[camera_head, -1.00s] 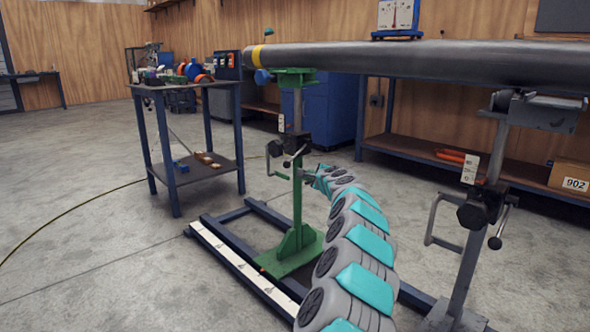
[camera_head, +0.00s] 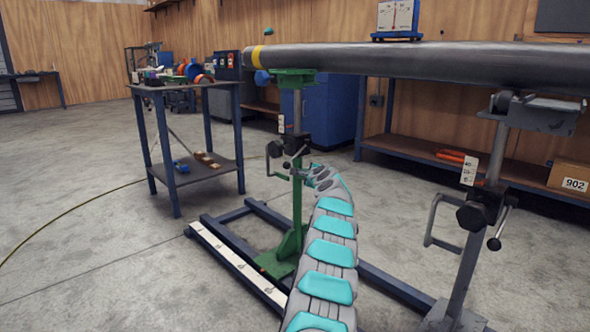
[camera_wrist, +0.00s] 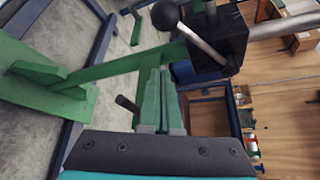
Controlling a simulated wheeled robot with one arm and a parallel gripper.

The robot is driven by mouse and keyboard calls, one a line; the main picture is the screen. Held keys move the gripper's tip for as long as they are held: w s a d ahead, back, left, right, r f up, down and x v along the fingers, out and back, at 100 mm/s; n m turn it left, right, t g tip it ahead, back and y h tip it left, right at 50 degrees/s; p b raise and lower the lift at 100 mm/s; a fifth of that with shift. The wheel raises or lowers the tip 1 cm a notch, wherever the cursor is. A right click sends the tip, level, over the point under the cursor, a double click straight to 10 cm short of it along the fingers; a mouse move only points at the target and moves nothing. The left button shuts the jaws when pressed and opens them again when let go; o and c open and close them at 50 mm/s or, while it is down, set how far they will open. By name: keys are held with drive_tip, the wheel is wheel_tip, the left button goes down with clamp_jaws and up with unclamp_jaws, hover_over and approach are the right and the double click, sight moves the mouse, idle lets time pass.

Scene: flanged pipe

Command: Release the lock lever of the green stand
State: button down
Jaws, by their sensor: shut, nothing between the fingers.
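The green stand (camera_head: 297,205) stands upright under the left end of the pipe. Its black clamp block (camera_wrist: 217,38) is at the top of the wrist view. The lock lever (camera_wrist: 200,42), a metal rod with a black ball end, crosses in front of this block. In the head view the clamp's dark knob and lever (camera_head: 286,164) are small, so the lever's exact angle is unclear. My gripper (camera_wrist: 158,72) is shut and empty, its fingertips beside the green post and short of the lever. In the head view my wrist partly hides the gripper.
The pipe (camera_head: 400,62) also rests on a grey stand (camera_head: 465,265) at right, which has its own handle and lever. A blue floor frame (camera_head: 385,285) joins the stands' bases. A dark side table (camera_head: 190,87) stands at left. The floor at left is mostly open.

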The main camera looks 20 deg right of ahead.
sight(296, 155)
drive_tip(key=w+a, duration=0.1)
drive_tip(key=w+a+r, duration=0.1)
drive_tip(key=a, duration=0.1)
drive_tip(key=shift+a+r, duration=0.1)
drive_tip(key=shift+r, duration=0.05)
idle(0.7)
idle(0.4)
drive_tip(key=shift+s+a+r+p, duration=0.1)
drive_tip(key=shift+a+r+p, duration=0.15)
drive_tip(key=shift+p, duration=0.9)
